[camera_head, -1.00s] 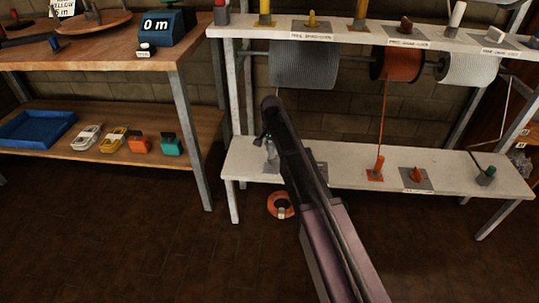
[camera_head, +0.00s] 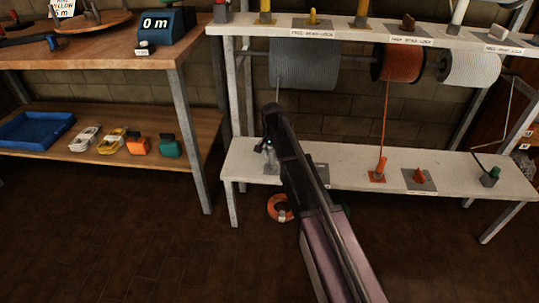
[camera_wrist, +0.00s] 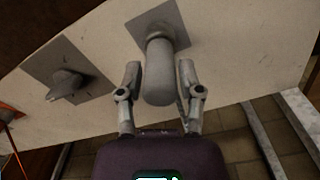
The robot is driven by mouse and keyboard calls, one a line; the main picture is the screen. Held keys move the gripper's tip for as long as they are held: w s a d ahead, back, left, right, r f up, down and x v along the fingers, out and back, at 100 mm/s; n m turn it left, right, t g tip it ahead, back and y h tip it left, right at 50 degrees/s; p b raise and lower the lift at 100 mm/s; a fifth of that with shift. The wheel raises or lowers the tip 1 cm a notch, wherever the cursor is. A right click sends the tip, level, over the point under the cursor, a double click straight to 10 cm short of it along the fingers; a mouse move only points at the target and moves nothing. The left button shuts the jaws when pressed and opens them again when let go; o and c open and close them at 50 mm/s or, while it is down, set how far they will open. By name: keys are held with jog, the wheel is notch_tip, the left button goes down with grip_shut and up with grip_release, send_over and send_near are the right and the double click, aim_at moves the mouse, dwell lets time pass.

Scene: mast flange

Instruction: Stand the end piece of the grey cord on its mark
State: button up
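The grey cord's end piece (camera_wrist: 159,78) is a grey rounded cylinder. In the wrist view it stands on a square grey plate (camera_wrist: 179,20) on the white lower shelf. My gripper (camera_wrist: 160,67) has one finger on each side of it, with gaps showing between the fingers and the piece, so it looks open. In the head view my gripper (camera_head: 266,146) is over the left end of the lower shelf, and my arm hides part of that spot. The grey cord hangs from the grey spool (camera_head: 305,64) above.
A second grey plate with a grey cone-like piece (camera_wrist: 66,84) lies beside it. An orange ring (camera_head: 279,208) lies below the shelf.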

jog(key=shift+o, duration=0.4)
jog(key=shift+r, duration=0.2)
notch_tip(320, 180, up, 12)
jog(key=p, duration=1.2)
dwell(0.8)
jog(key=s+d+n, duration=0.4)
jog(key=s+d, duration=1.8)
jog(key=s, duration=0.4)
jog(key=shift+n, duration=0.4)
jog(key=shift+w, duration=0.1)
dwell(1.8)
